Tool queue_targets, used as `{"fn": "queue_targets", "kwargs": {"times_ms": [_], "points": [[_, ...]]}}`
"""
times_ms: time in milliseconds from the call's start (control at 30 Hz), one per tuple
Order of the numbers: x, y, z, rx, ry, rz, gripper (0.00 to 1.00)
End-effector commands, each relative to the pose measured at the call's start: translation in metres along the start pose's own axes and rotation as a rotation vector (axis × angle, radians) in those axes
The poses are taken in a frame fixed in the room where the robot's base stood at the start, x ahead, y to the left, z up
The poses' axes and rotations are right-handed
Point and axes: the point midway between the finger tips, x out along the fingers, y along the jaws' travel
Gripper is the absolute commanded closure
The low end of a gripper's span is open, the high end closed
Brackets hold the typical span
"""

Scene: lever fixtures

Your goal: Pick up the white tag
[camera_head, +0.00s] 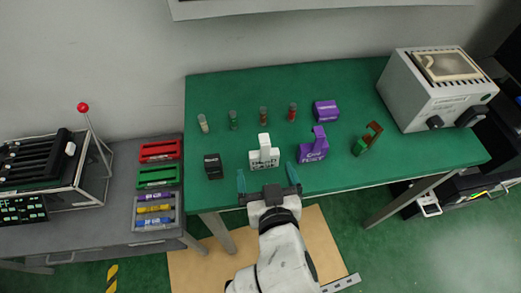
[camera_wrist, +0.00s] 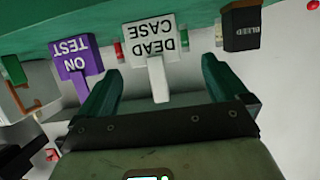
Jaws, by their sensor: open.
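The white tag (camera_head: 264,155) stands near the front edge of the green table, with an upright tab on its block. In the wrist view, which looks upside down, the white tag (camera_wrist: 151,48) reads "DEAD CASE", and its tab reaches between my fingers. My gripper (camera_head: 268,178) is open and empty just in front of the tag, at the table's front edge. In the wrist view my gripper (camera_wrist: 163,64) has a green finger on each side of the tab, with gaps. I cannot tell how far the tips are from it.
A purple "ON TEST" tag (camera_head: 313,149) stands close on the right, a black block (camera_head: 213,167) on the left. Several small vials, including a red one (camera_head: 292,112), stand behind. A green and brown piece (camera_head: 365,140) and a grey machine (camera_head: 435,88) are farther right.

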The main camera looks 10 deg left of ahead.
Motion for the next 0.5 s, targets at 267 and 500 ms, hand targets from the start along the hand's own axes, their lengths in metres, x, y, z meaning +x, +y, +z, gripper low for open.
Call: {"fn": "queue_targets", "kwargs": {"times_ms": [267, 500], "points": [[0.035, 0.002, -0.001, -0.001, 0.0, 0.002, 0.0], [0.056, 0.007, -0.002, -0.003, -0.001, 0.005, 0.0]]}}
